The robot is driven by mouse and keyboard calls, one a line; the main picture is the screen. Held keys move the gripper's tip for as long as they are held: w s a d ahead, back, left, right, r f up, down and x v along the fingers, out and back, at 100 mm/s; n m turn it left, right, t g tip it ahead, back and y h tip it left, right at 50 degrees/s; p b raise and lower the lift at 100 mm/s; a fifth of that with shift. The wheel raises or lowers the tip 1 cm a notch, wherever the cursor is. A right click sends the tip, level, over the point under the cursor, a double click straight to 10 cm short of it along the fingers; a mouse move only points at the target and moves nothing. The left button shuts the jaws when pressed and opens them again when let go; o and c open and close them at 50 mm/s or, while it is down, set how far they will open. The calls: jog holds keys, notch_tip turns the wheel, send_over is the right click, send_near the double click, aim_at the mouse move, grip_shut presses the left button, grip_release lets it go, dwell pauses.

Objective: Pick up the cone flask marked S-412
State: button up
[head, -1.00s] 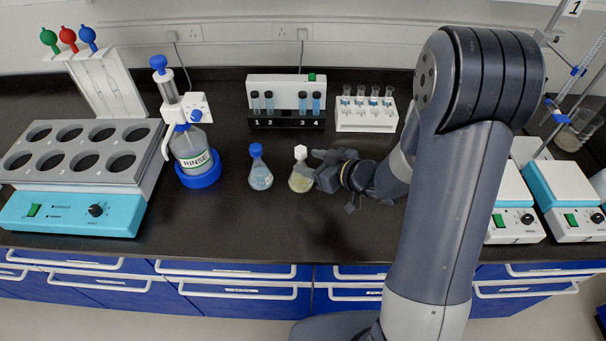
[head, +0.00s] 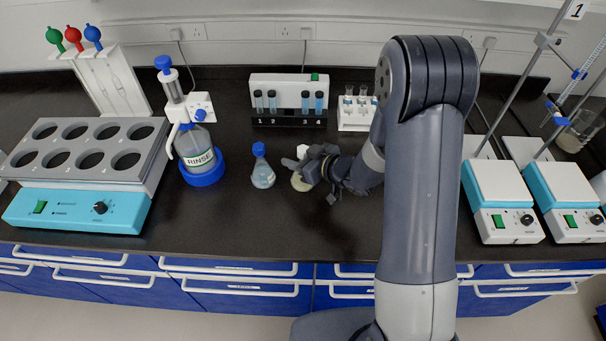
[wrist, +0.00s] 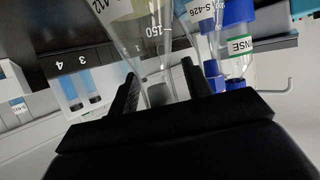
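A cone flask with a white cap and pale yellowish contents (head: 300,183) stands on the black bench, partly hidden by my gripper (head: 308,170). In the wrist view this clear flask (wrist: 150,42) appears upside down, with a 150 mark and a cut-off label ending in what looks like 412. My gripper also shows in the wrist view (wrist: 160,82), its two fingers apart on either side of the narrowing part. Slight gaps seem to show; firm contact is not visible. A blue-capped flask (head: 263,174) stands to the left; its label reads S-426 in the wrist view (wrist: 208,18).
A RINSE bottle (head: 195,150) stands on a blue base further left. Behind are a vial rack (head: 290,90) and a white tube holder (head: 354,119). An eight-well block (head: 90,150) is far left, hotplate stirrers (head: 497,185) right. The front bench strip is clear.

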grip_shut()
jog(key=shift+r, duration=0.1)
dwell(0.5)
